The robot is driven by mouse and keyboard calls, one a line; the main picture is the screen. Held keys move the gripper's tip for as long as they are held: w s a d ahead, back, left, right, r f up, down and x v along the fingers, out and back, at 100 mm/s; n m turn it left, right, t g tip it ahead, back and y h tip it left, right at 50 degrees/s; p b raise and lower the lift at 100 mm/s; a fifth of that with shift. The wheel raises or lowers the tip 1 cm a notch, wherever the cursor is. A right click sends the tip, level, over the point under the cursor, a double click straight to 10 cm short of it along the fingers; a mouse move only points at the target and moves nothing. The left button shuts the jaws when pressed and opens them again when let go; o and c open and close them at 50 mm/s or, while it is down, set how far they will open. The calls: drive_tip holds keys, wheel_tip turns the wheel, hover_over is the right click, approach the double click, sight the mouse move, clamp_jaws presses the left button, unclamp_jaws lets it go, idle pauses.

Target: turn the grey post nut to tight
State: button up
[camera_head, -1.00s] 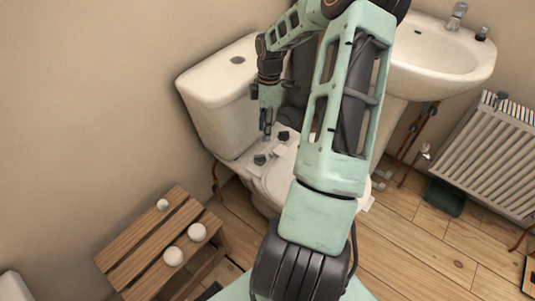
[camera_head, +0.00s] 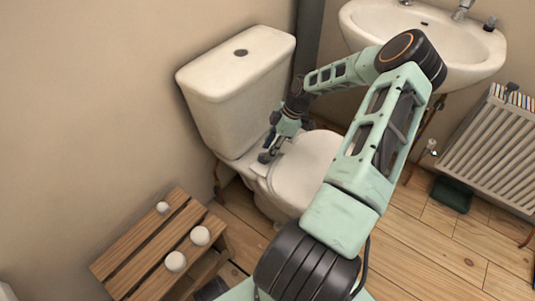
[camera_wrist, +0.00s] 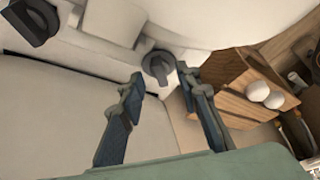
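Two dark grey post nuts sit on the rear ledge of the toilet, by the seat hinge. In the wrist view, one nut (camera_wrist: 158,67) is just past and between my fingertips, with its raised grip facing the camera. The other nut (camera_wrist: 33,18) is at the upper left, clear of the fingers. My gripper (camera_wrist: 160,76) is open, with a finger on each side of the nearer nut. I see no clear contact. In the head view, my gripper (camera_head: 271,147) points down over the near nut (camera_head: 264,157), and the far nut is mostly hidden by the arm.
The cistern (camera_head: 235,75) stands close behind my gripper, and the seat lid (camera_head: 305,165) lies in front. A slatted wooden stool (camera_head: 150,245) with white round objects is at the lower left. The basin (camera_head: 420,40) and radiator (camera_head: 495,150) are to the right.

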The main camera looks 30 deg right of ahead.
drive_tip(key=shift+x, duration=0.9)
drive_tip(key=shift+c, duration=0.4)
clamp_jaws()
